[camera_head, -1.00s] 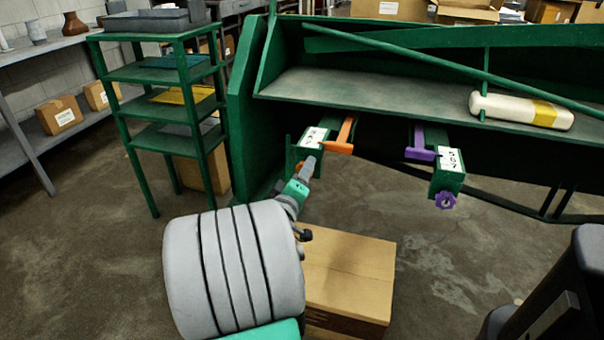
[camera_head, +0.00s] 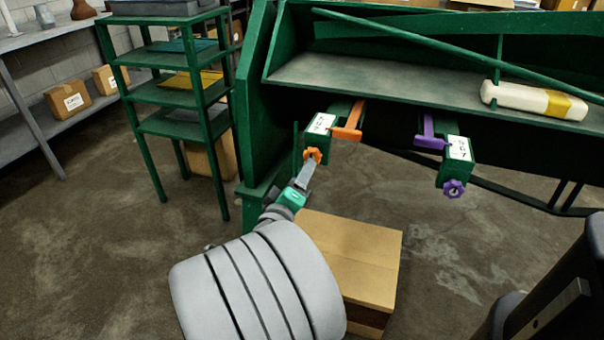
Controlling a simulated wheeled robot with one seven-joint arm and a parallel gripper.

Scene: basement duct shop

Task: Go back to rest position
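My arm reaches up from the bottom of the head view, and my gripper (camera_head: 306,176) is at its far end, just below the orange knob (camera_head: 313,156). The gripper is small and seen from behind, so I cannot tell whether its fingers are open or touch the knob. The orange knob is on the front of a green box with a white label, beside an orange T-shaped handle (camera_head: 347,134). To the right, a purple handle (camera_head: 429,143) and a purple knob (camera_head: 453,189) belong to a second green labelled box.
A cardboard box (camera_head: 352,258) stands on the floor right of my arm. The green machine (camera_head: 380,78) spans the back, with a white and yellow roll (camera_head: 535,100) on its ledge. A green shelf rack (camera_head: 181,95) stands left. The floor between rack and arm is clear.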

